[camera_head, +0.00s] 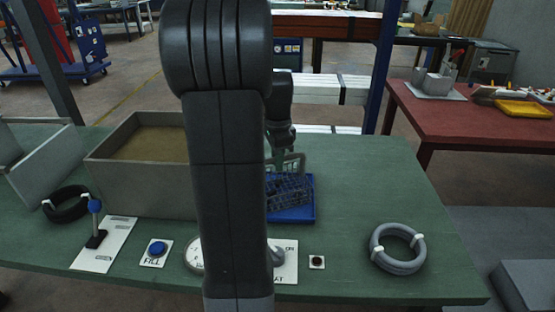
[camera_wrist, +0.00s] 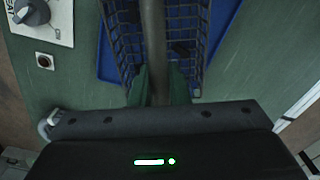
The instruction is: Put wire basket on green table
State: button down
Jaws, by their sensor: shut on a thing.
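The wire basket (camera_head: 288,188) is a dark mesh basket with a handle, at the middle of the head view, partly hidden behind my arm. It is in or just above a blue tray (camera_head: 300,214) on the green table (camera_head: 370,170); I cannot tell whether it touches the tray. In the wrist view the basket's mesh (camera_wrist: 125,45) shows on both sides of a grey handle bar (camera_wrist: 153,40). My gripper (camera_wrist: 157,88) is shut on that handle, with a green finger on each side. The blue tray (camera_wrist: 106,60) also shows under the basket there.
A large open box (camera_head: 135,198) stands left of my arm. A coiled grey hose (camera_head: 398,249) lies at the front right. A lever panel (camera_head: 100,245), a blue FILL button (camera_head: 157,250) and a knob line the front edge.

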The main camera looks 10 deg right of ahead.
jog(key=shift+f, duration=0.15)
jog(key=c, duration=1.4)
grip_release()
notch_tip(320, 180, up, 12)
jog(key=shift+r+p, duration=0.2)
jog(key=shift+p, duration=0.15)
